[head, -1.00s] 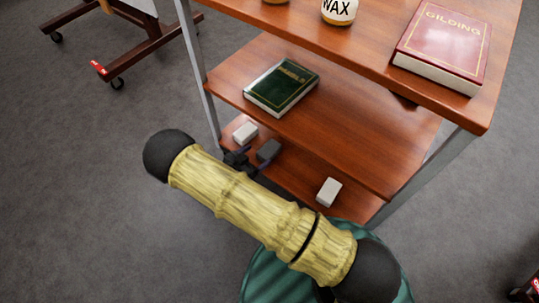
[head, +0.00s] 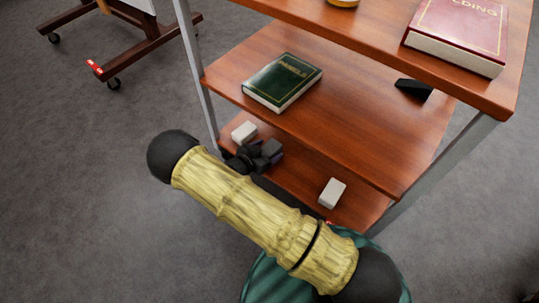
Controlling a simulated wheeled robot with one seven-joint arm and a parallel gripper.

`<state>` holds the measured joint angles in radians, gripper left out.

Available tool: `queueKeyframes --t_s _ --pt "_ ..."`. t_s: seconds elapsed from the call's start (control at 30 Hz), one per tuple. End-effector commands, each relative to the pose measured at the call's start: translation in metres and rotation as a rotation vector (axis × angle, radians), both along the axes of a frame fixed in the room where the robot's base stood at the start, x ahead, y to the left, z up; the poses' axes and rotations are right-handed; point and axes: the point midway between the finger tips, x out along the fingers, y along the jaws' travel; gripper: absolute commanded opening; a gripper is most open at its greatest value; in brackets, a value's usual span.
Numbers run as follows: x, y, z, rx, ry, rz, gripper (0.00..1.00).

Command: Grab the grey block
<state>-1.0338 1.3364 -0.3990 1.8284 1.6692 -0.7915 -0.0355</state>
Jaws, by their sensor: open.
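The jaws are open. My arm's yellow link hides part of the gripper and the front of the shelf.
White blocks stand on the bottom shelf, one to the left (head: 244,132) and one to the right (head: 332,193). The middle shelf (head: 350,140) hangs close above, with a green book (head: 283,82) and a black wedge (head: 413,88). A red book (head: 458,35) lies on top.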

Motion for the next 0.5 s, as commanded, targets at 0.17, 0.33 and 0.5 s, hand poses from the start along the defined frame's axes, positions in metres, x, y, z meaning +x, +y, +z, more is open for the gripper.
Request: queueKeyframes --t_s 0.17,0.33,0.5 --pt "0.0092 -0.0086 -0.0056 -0.001 -0.001 -0.002 0.75" --pt "0.0089 -0.0075 -0.0043 0.000 0.000 0.000 0.75" --pt "0.0076 -0.0036 -0.0044 0.000 0.000 0.008 0.75"
